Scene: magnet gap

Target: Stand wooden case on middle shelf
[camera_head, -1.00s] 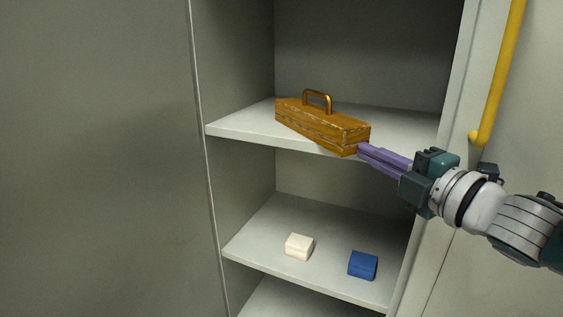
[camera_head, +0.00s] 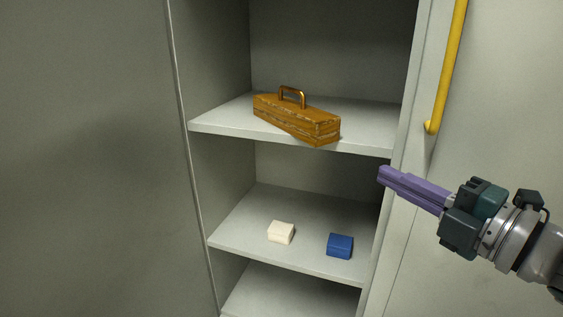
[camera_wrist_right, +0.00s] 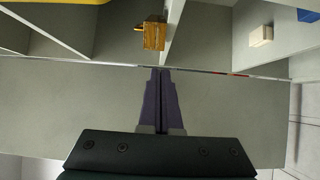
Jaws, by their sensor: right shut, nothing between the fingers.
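The wooden case (camera_head: 297,120) is a brown box with a copper-coloured handle on top. It stands upright, handle up, on the upper of the shelves in view (camera_head: 232,130), set at an angle with its right end at the front edge. It also shows in the right wrist view (camera_wrist_right: 154,36). My right gripper (camera_head: 382,176) has purple fingers and is shut and empty. It is in front of the cabinet, to the right of and below the case, clear of it. Its closed fingers show in the right wrist view (camera_wrist_right: 161,72). My left gripper is not in view.
A white block (camera_head: 281,232) and a blue block (camera_head: 340,246) lie on the shelf below (camera_head: 235,232). Another shelf (camera_head: 290,293) is lower still. A yellow vertical handle (camera_head: 447,70) is right of the opening. The upper shelf has free room behind the case.

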